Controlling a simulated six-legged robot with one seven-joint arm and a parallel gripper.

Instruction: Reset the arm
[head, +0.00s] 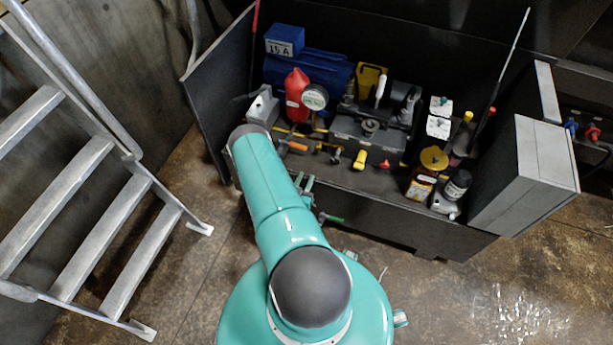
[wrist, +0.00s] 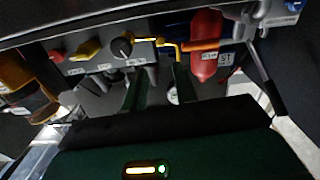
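My teal arm (head: 280,205) reaches up and left from its round base toward a dark open-topped bin, with its elbow near the bin's left side. In the head view my gripper is mostly hidden behind the arm; small grey and green parts show beside it, but I cannot tell which belong to it. In the wrist view my gripper (wrist: 159,88) shows two dark green fingers standing apart, with nothing between them. A lit indicator glows on its dark body.
The bin (head: 420,228) holds a red bottle (head: 296,95), a blue case (head: 325,70), a grey box with knobs (head: 350,137), and a yellow-lidded bottle (head: 433,158). A thin rod (head: 515,45) sticks up at right. Metal stairs (head: 75,215) stand at left. Floor at lower right is clear.

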